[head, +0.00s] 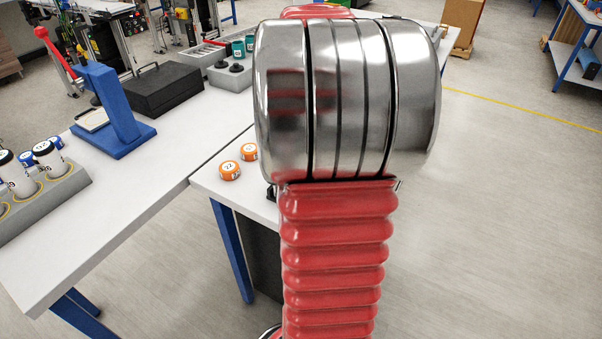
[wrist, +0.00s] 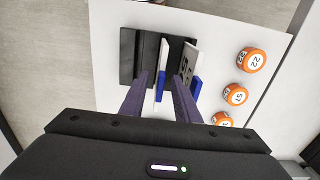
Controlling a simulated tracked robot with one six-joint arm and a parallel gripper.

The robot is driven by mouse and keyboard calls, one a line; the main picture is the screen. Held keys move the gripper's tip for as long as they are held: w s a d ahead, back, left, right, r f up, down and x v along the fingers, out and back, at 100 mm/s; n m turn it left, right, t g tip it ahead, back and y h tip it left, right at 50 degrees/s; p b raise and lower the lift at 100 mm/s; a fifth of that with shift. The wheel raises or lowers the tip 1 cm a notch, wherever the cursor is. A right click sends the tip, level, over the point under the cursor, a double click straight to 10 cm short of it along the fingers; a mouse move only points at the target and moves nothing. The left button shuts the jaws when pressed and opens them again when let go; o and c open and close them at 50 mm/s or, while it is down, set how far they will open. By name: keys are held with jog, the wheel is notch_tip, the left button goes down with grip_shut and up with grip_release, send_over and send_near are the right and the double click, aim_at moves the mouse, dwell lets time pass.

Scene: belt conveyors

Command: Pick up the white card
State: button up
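In the wrist view a white card (wrist: 164,54) with a blue lower part stands nearly edge-on in a black slotted holder (wrist: 128,52). A second white card (wrist: 191,62), with dark print and a blue part, stands tilted to its right. My gripper (wrist: 160,78) is open. Its two purple fingers are apart, with the first card in the gap between them in the picture; I cannot tell whether they touch it. The right finger overlaps the lower edge of the printed card. In the head view my arm hides the gripper, the cards and most of the holder.
Orange numbered pucks (wrist: 251,60) lie on the white table (wrist: 110,25), right of the holder; two also show in the head view (head: 230,170). A blue press (head: 112,115), a black case (head: 160,88) and a grey rack (head: 45,200) stand on the adjoining bench.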

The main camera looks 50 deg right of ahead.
notch_tip(320, 180, down, 3)
jog(key=shift+f, duration=0.1)
dwell(0.6)
grip_shut()
